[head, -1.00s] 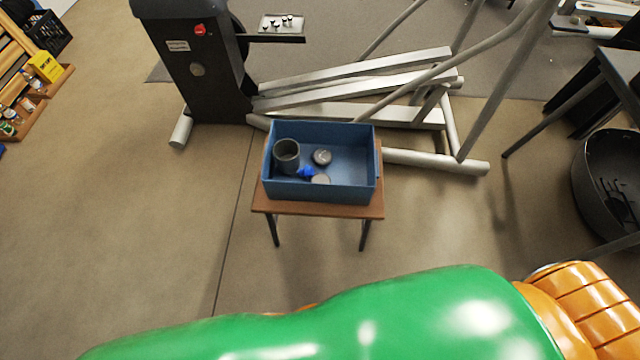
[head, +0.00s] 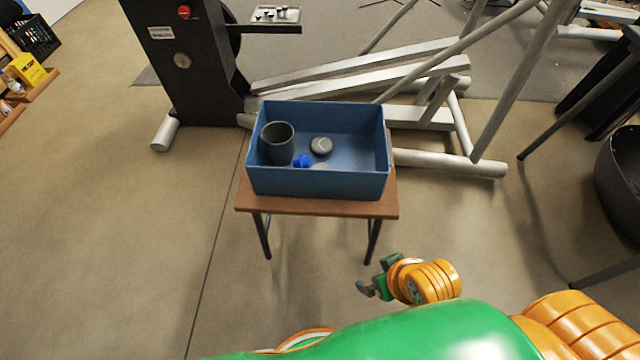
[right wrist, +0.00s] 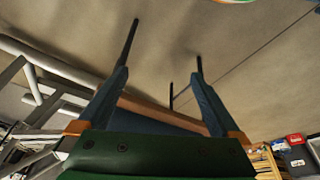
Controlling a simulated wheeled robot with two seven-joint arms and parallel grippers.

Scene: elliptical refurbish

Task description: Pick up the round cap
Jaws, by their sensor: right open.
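A round grey cap (head: 321,146) lies flat on the floor of the blue bin (head: 318,184), near its middle. A second pale round piece (head: 319,167) is partly hidden by the bin's front wall. A grey cup (head: 277,143) stands upright at the left in the bin, with a small blue piece (head: 302,160) beside it. My right gripper (head: 374,277) is below and in front of the bin, apart from it. In the right wrist view the right gripper (right wrist: 160,74) is open and empty. My left gripper is not in view.
The bin stands on a small wooden table (head: 318,207) with dark legs. Just behind is an elliptical machine (head: 350,75) with grey bars. A black bin-like container (head: 622,175) is at the right edge. The floor left of the table is clear.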

